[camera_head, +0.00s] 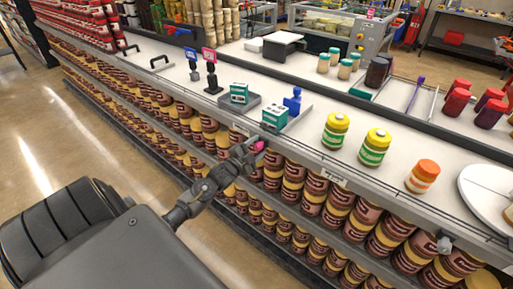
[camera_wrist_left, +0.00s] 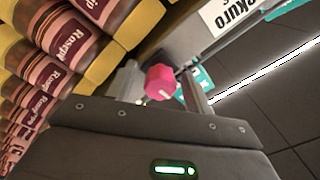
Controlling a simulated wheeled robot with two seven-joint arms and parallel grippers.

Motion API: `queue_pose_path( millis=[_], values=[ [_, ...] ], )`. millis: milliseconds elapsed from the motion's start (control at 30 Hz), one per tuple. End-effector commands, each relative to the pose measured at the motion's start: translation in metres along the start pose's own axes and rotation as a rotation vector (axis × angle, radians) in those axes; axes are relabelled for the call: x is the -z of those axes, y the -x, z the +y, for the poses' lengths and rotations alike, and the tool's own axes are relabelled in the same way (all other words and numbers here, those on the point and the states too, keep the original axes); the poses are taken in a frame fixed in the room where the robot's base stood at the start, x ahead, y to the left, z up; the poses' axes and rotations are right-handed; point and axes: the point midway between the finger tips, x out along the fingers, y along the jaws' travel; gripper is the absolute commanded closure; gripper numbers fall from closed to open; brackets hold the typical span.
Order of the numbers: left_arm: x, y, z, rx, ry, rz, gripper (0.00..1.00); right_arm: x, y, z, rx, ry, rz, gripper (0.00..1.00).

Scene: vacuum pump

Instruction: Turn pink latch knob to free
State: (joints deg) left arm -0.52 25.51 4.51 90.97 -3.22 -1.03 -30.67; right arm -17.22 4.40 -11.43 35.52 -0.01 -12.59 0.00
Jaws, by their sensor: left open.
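The pink latch knob (camera_head: 259,146) is on the front edge of the counter, below a teal-and-white box. It also shows in the left wrist view (camera_wrist_left: 160,82), where it appears between my fingers, with a pale line on its face. My left gripper (camera_head: 248,152) reaches it from the lower left. The fingers of my left gripper (camera_wrist_left: 163,88) are spread, one on each side of the knob, with space visible beside it. I cannot tell whether either finger touches it. My right gripper is not in view.
Shelves of brown-labelled jars (camera_head: 313,188) fill the space under the counter. On the counter (camera_head: 303,152) stand teal boxes (camera_head: 275,116), a blue object (camera_head: 293,101), yellow-green jars (camera_head: 335,130) and an orange-capped jar (camera_head: 423,176). The floor at left is clear.

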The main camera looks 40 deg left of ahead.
Motion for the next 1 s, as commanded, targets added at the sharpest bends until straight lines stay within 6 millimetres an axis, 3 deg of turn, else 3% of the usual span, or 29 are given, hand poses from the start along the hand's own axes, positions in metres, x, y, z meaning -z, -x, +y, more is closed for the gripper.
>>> queue_pose_path(
  millis=[67,400,767,1000],
  values=[
    [0.000,0.000,0.000,0.000,0.000,0.000,0.49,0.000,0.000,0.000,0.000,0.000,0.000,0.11],
    [0.000,0.000,0.000,0.000,0.001,-0.001,0.93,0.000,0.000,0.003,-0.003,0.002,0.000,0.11],
    [0.000,0.000,-0.001,0.000,0.068,-0.002,0.92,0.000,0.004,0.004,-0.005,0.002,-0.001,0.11],
    [0.001,0.000,-0.001,0.000,0.240,-0.002,0.92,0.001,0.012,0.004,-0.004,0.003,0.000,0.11]
  ],
)
